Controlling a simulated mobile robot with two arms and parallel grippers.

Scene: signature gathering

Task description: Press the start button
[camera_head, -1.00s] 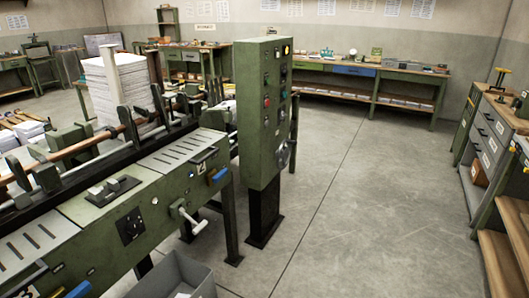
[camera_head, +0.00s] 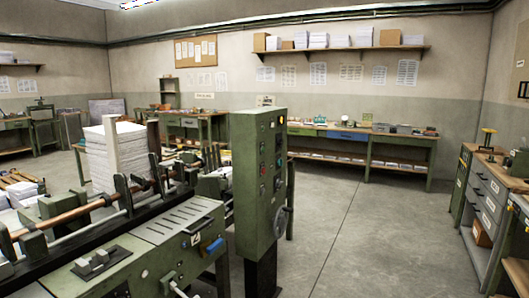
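A green upright control cabinet (camera_head: 245,185) stands on a dark post in the middle of the view. Its narrow panel face (camera_head: 271,165), turned to the right, carries several small buttons and lamps, including a red one (camera_head: 263,171) and a yellow one (camera_head: 281,120) near the top. The controls are too small to read, so I cannot tell which is the start button. Neither of my grippers is in view.
A long green machine (camera_head: 150,235) with rods and a tall paper stack (camera_head: 103,160) fills the left. Workbenches (camera_head: 400,138) line the back wall; a drawer cabinet (camera_head: 483,200) stands at right. The concrete floor (camera_head: 375,240) right of the control cabinet is clear.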

